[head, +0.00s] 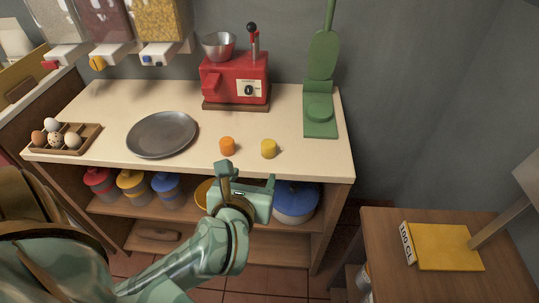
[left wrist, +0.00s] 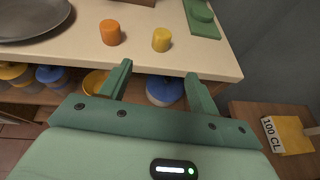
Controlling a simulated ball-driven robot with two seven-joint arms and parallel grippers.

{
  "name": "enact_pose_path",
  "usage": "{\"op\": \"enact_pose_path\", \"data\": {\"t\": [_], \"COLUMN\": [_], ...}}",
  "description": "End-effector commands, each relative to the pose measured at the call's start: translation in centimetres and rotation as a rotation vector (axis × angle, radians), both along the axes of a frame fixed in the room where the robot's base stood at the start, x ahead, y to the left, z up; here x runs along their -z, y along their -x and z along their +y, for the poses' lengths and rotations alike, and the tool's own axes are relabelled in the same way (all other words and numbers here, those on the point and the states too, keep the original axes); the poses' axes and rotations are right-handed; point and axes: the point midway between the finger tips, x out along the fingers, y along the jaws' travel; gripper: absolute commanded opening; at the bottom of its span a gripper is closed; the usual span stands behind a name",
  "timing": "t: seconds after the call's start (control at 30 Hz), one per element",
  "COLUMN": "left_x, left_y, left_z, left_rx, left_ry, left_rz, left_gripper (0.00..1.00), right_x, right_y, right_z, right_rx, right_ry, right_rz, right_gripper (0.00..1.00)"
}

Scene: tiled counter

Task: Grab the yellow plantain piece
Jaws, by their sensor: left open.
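The yellow plantain piece (head: 268,149) is a small upright cylinder near the front edge of the counter. It also shows in the left wrist view (left wrist: 162,39), beyond and between my fingertips. An orange piece (head: 227,146) of similar shape stands to its left, apart from it. My left gripper (head: 246,172) is open and empty. It is in front of the counter's front edge, on the near side of both pieces and touching neither. Its two fingers (left wrist: 157,72) point toward the counter in the left wrist view. My right gripper does not show.
A dark round plate (head: 162,134) lies left on the counter (head: 103,100). Behind are a red machine (head: 234,80) and a green press (head: 320,115). An egg tray (head: 88,134) sits far left. Counter around the yellow piece is clear.

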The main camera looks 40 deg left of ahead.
Motion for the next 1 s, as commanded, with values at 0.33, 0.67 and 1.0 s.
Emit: {"op": "enact_pose_path", "data": {"t": [0.33,0.67,1.0], "left_x": [3.7,4.8,6.8], "left_y": [-6.2,-9.5,-13.5], "left_z": [3.1,4.6,6.0], "left_rx": [-0.016,-0.014,-0.014], "left_ry": [0.009,0.010,0.010], "left_rz": [0.003,0.001,0.001], "left_gripper": [0.62,0.62,0.62], "right_x": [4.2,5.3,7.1], "right_y": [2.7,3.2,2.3], "right_z": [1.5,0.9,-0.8], "right_rx": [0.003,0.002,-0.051], "right_ry": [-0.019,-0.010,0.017], "right_rz": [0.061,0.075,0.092], "right_gripper": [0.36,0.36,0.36]}}
